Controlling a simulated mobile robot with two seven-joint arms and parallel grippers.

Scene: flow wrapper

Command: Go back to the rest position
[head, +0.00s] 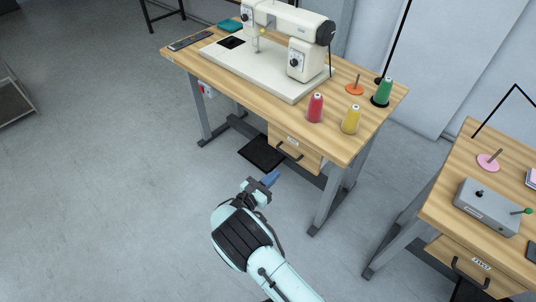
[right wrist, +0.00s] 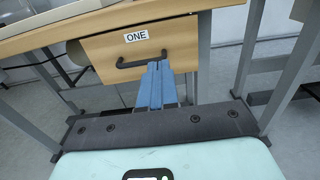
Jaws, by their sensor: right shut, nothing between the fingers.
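My right gripper (head: 270,179) is in front of the sewing table, over the floor and below the level of the tabletop. Its blue fingers are together and hold nothing. In the right wrist view the shut fingers (right wrist: 156,86) point toward a closed wooden drawer (right wrist: 140,48) labelled ONE, with a dark handle. I cannot tell whether the fingertips touch the handle, but the head view shows them apart from the drawer (head: 294,148). My left gripper is not in view.
A wooden table (head: 345,85) carries a white sewing machine (head: 290,40) and red (head: 315,108), yellow (head: 351,120) and green (head: 383,92) thread spools. A second table at right holds a grey box (head: 487,206). A black pedal (head: 261,153) lies underneath.

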